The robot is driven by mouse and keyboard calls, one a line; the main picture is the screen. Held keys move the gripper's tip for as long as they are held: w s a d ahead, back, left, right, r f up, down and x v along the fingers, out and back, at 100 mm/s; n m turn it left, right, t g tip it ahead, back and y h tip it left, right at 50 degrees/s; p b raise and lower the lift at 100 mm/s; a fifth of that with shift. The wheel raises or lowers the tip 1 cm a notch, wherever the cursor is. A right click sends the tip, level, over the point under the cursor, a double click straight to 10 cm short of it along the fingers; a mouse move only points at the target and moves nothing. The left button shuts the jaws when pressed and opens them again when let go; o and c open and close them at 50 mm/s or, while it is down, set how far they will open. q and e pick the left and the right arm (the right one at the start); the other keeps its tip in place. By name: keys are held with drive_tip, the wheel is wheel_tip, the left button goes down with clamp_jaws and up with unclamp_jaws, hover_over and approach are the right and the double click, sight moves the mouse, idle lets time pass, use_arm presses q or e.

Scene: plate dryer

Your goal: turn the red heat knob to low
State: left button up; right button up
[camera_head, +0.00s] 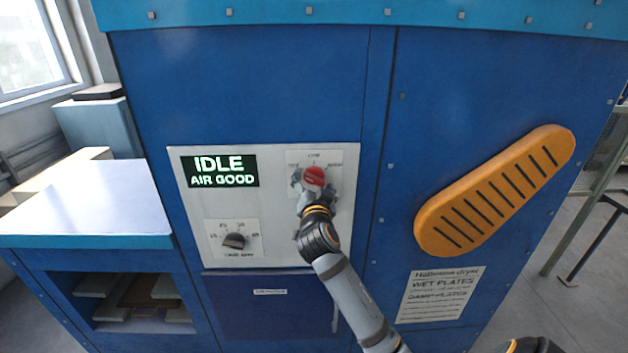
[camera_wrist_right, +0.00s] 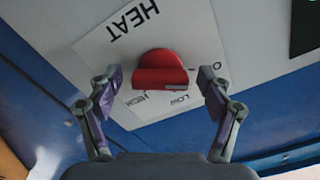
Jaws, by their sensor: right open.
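The red heat knob (camera_head: 314,177) is on the pale control panel (camera_head: 343,230) of the blue dryer. It also shows in the right wrist view (camera_wrist_right: 160,66), upside down, with the printed words HEAT, LOW and HIGH around it. A small pale mark on the knob's edge lies close to the word LOW, but I cannot tell its exact setting. My right gripper (camera_head: 311,190) is at the knob. In the wrist view its open fingers (camera_wrist_right: 160,80) stand on either side of the knob, with gaps. My left gripper is not in view.
A display (camera_head: 219,171) reads IDLE, AIR GOOD. A dark dial (camera_head: 234,241) sits lower left on the panel. An orange slotted cover (camera_head: 495,190) sticks out at the right, above a notice (camera_head: 439,294). A white-topped shelf (camera_head: 85,200) juts out at the left.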

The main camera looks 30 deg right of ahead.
drive_tip(key=shift+w+d, duration=0.1)
drive_tip(key=shift+w, duration=0.1)
drive_tip(key=c, duration=1.2)
drive_tip(key=shift+o, duration=0.2)
drive_tip(key=shift+f+m+b, duration=0.2)
drive_tip(key=shift+m+b, duration=0.2)
drive_tip(key=shift+b, duration=0.4)
drive_tip(key=m+b, duration=0.8)
drive_tip(key=b, duration=0.5)
drive_tip(key=shift+m, duration=0.4)
drive_tip(key=shift+r+m+b, duration=0.25)
drive_tip(key=shift+m+b, duration=0.95)
drive_tip(key=shift+b, duration=0.05)
